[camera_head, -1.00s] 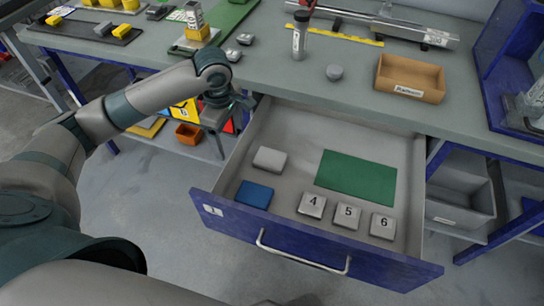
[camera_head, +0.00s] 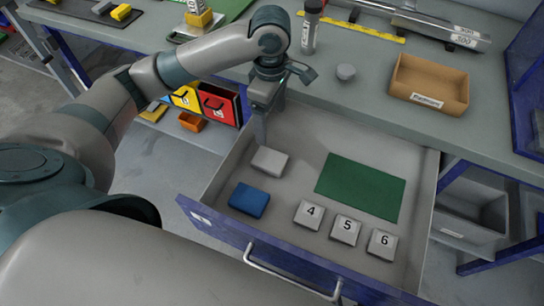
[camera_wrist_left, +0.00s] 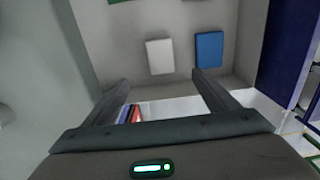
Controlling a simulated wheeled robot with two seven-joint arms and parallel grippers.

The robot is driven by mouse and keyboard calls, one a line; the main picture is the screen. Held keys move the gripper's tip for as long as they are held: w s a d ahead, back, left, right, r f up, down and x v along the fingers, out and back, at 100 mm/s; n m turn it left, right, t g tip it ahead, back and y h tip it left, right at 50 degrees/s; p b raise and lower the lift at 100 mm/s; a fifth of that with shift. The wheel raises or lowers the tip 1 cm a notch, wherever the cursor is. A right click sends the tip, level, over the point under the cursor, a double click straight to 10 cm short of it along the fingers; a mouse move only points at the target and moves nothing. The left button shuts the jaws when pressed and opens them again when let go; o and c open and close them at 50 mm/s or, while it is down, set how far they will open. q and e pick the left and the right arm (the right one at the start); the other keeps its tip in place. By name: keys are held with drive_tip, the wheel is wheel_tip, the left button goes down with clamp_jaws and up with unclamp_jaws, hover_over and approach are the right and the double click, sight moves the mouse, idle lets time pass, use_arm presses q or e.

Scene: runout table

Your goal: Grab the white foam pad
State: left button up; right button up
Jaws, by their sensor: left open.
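The white foam pad (camera_head: 269,161) lies flat in the open drawer, near its back left, behind a blue pad (camera_head: 249,199). My left gripper (camera_head: 260,128) hangs just above and behind the pad at the drawer's left rear. In the left wrist view the pad (camera_wrist_left: 160,56) lies ahead of the open jaws (camera_wrist_left: 165,88), beside the blue pad (camera_wrist_left: 209,49). The jaws are empty and apart from the pad. My right gripper is not in view.
The drawer (camera_head: 310,148) also holds a green mat (camera_head: 360,187) and blocks marked 4 (camera_head: 309,214), 5 (camera_head: 345,231) and 6 (camera_head: 382,244). The tabletop edge overhangs the drawer's back. An orange-brown bin (camera_head: 428,84) stands on the table.

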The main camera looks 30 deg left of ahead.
use_arm(q)
hover_over(270, 159)
drive_tip(key=shift+w+d+f+b, duration=0.1)
drive_tip(key=shift+f+b, duration=0.05)
drive_tip(key=shift+f, duration=2.9)
drive_tip(key=shift+d+f+b, duration=0.1)
drive_tip(key=shift+f+b, duration=0.05)
drive_tip(key=shift+f, duration=2.9)
drive_tip(key=shift+a+f, duration=0.15)
drive_tip(key=shift+f, duration=1.15)
drive_tip(key=shift+a+f, duration=0.1)
drive_tip(key=shift+f, duration=1.2)
drive_tip(key=c, duration=1.1)
